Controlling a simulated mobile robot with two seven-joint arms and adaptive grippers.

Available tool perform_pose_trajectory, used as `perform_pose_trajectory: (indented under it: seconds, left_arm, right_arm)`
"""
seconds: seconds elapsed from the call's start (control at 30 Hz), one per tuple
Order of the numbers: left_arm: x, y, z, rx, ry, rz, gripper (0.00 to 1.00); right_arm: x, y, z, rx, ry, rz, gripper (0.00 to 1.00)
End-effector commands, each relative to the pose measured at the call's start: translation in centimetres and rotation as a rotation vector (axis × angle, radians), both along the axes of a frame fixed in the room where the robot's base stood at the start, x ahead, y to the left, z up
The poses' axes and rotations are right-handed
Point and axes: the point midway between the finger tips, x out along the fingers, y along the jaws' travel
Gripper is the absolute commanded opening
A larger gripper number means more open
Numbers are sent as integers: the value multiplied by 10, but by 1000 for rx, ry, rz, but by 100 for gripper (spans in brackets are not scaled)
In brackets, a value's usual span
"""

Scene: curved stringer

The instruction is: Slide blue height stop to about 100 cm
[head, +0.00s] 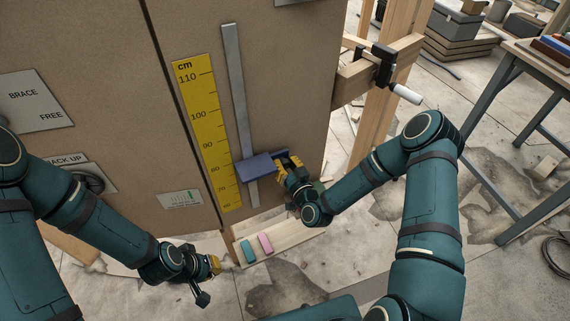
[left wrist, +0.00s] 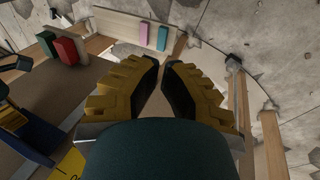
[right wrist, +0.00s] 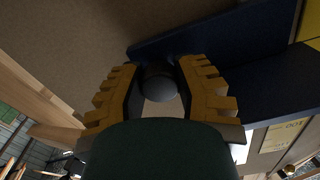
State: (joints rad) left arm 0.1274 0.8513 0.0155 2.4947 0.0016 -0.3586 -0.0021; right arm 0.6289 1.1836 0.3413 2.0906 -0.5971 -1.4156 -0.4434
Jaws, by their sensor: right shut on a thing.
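The blue height stop (head: 258,167) sits on a grey vertical rail (head: 236,85) beside the yellow cm scale (head: 197,100). Its left end is near the 80 mark. My right gripper (head: 284,164) is at the stop's right part. In the right wrist view, the yellow fingers of this gripper (right wrist: 158,70) are shut on a dark round knob (right wrist: 160,84) in front of the blue stop (right wrist: 220,55). My left gripper (head: 214,264) is low at the left, away from the stop. In the left wrist view its fingers (left wrist: 162,66) are empty, with a narrow gap between the tips.
A wooden ledge (head: 285,236) below the panel holds a teal block (head: 248,250) and a pink block (head: 265,243). A black clamp (head: 383,65) with a white handle grips the wooden frame at the right. The rail above the stop is clear.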

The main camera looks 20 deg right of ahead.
Motion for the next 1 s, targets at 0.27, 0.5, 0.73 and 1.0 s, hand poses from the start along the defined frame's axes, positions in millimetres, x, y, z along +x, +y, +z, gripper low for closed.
perform_pose_trajectory:
  seconds: [0.27,0.5,0.73,1.0]
  left_arm:
    - [-6,-1,38,-3,14,-4,0]
    - [-11,-2,65,-6,27,-6,0]
    - [-7,-1,78,-3,18,1,0]
    - [-5,-1,83,-2,14,6,0]
  right_arm:
    - [2,0,73,-1,-12,0,0]
    - [2,0,138,-2,-12,0,0]
    - [1,1,178,0,-11,1,0]
    - [1,1,194,0,-7,0,0]
